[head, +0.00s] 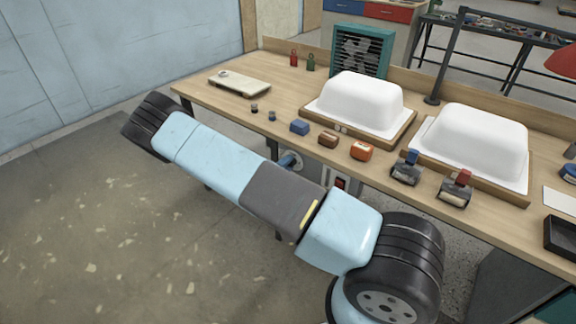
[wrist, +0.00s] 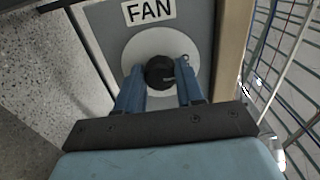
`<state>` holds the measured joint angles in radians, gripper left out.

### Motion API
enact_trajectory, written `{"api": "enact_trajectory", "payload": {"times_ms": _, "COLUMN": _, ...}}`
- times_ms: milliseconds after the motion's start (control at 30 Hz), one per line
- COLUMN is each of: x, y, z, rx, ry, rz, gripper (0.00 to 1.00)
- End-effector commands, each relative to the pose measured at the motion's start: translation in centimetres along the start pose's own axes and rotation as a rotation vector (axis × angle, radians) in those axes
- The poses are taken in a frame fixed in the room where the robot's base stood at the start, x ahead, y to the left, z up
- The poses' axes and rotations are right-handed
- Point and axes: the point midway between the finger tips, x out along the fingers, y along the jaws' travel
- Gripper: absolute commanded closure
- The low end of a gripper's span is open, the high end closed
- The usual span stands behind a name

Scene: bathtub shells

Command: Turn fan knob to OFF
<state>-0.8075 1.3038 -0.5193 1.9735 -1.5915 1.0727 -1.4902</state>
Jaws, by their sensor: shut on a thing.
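The black fan knob (wrist: 159,71) sits on a round white plate (wrist: 160,46) on a grey panel in the wrist view. A white label (wrist: 149,11) above it reads FAN. The blue fingers of my gripper (wrist: 160,82) are on either side of the knob and shut on it. In the head view my gripper (head: 289,160) is at the front edge of the bench, partly hidden behind my arm, and the knob cannot be made out. The knob's pointer direction and any OFF mark are not clear.
The wooden bench (head: 226,98) holds two white tub shells (head: 368,100) (head: 478,138), small coloured blocks and two tools along its front. A teal fan (head: 362,50) stands at the back. A wooden edge (wrist: 233,50) and wire mesh (wrist: 285,60) lie right of the knob.

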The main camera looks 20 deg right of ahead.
Motion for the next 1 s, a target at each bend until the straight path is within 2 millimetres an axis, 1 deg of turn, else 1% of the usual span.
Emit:
{"api": "enact_trajectory", "payload": {"times_ms": 33, "x": -0.3, "y": 0.3, "z": 0.3, "rx": -0.001, "ry": -0.007, "rz": 0.009, "gripper": 0.93}}
{"api": "enact_trajectory", "payload": {"times_ms": 67, "x": -0.3, "y": 0.3, "z": 0.3, "rx": -0.001, "ry": -0.007, "rz": 0.009, "gripper": 0.62}}
{"api": "enact_trajectory", "payload": {"times_ms": 300, "x": -0.2, "y": 0.2, "z": 0.1, "rx": -0.001, "ry": -0.003, "rz": 0.005, "gripper": 0.39}}
{"api": "enact_trajectory", "payload": {"times_ms": 333, "x": -0.2, "y": 0.2, "z": 0.1, "rx": -0.001, "ry": -0.003, "rz": 0.005, "gripper": 0.37}}
{"api": "enact_trajectory", "payload": {"times_ms": 533, "x": -0.1, "y": 0.1, "z": 0.0, "rx": 0.000, "ry": -0.001, "rz": 0.003, "gripper": 0.37}}
{"api": "enact_trajectory", "payload": {"times_ms": 667, "x": -0.6, "y": 0.1, "z": 0.0, "rx": 0.000, "ry": -0.001, "rz": 0.003, "gripper": 0.37}}
{"api": "enact_trajectory", "payload": {"times_ms": 767, "x": -1.7, "y": 0.1, "z": 0.1, "rx": 0.000, "ry": -0.003, "rz": 0.003, "gripper": 0.37}}
{"api": "enact_trajectory", "payload": {"times_ms": 867, "x": -3.4, "y": 0.1, "z": 0.1, "rx": 0.000, "ry": -0.003, "rz": 0.004, "gripper": 0.37}}
{"api": "enact_trajectory", "payload": {"times_ms": 1000, "x": -6.2, "y": 0.1, "z": 0.1, "rx": -0.001, "ry": -0.004, "rz": 0.004, "gripper": 0.37}}
